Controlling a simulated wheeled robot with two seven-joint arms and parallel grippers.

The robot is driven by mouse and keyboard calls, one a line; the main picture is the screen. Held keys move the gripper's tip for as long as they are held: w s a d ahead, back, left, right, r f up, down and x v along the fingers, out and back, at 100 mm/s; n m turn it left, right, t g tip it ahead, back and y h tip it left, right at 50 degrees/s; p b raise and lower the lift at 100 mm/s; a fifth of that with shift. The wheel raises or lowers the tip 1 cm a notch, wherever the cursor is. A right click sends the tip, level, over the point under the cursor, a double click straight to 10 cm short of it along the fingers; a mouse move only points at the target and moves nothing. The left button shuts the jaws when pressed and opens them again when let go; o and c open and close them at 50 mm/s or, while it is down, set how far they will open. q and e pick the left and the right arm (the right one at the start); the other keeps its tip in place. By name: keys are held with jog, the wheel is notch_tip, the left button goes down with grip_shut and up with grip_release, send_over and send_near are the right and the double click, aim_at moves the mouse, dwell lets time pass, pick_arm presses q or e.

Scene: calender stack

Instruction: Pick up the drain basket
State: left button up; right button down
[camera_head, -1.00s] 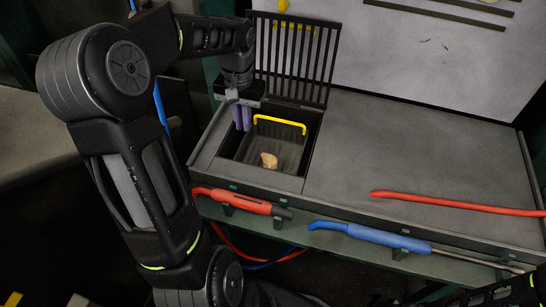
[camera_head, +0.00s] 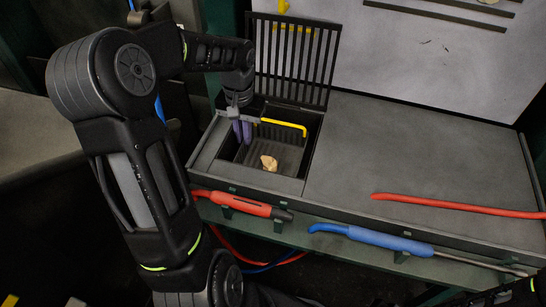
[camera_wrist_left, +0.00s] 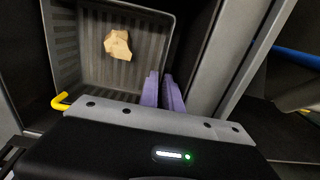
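The drain basket (camera_head: 285,157) is a dark ribbed tray with a yellow handle (camera_head: 284,126), sitting in the square opening at the left of the grey bench. A tan lump (camera_head: 268,162) lies in it. In the left wrist view the basket (camera_wrist_left: 66,50) fills the upper left, with the lump (camera_wrist_left: 117,44) inside. My left gripper (camera_head: 242,131) points down at the basket's left side. Its purple fingers (camera_wrist_left: 163,92) are close together with a narrow gap, by the basket's side wall. Whether they clamp that wall is unclear. My right gripper is not in view.
A slatted grate (camera_head: 296,60) stands upright behind the opening. A red-handled tool (camera_head: 240,205) and a blue-handled tool (camera_head: 385,238) hang along the front edge. A red bar (camera_head: 455,205) lies on the right. The bench top (camera_head: 400,140) is otherwise clear.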

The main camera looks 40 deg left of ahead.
pick_arm(q)
notch_tip(320, 180, down, 4)
jog(key=shift+r, duration=0.2)
jog(key=shift+r, duration=0.1)
grip_shut()
dwell(1.7)
jog(key=shift+r, duration=0.15)
notch_tip(320, 180, up, 18)
jog(key=p, duration=0.3)
jog(key=s+d, duration=0.3)
jog(key=s, duration=0.5)
jog(key=s+d, duration=0.3)
jog(key=s, duration=0.6)
jog(key=shift+f+b, duration=0.2)
jog(key=shift+b, duration=0.15)
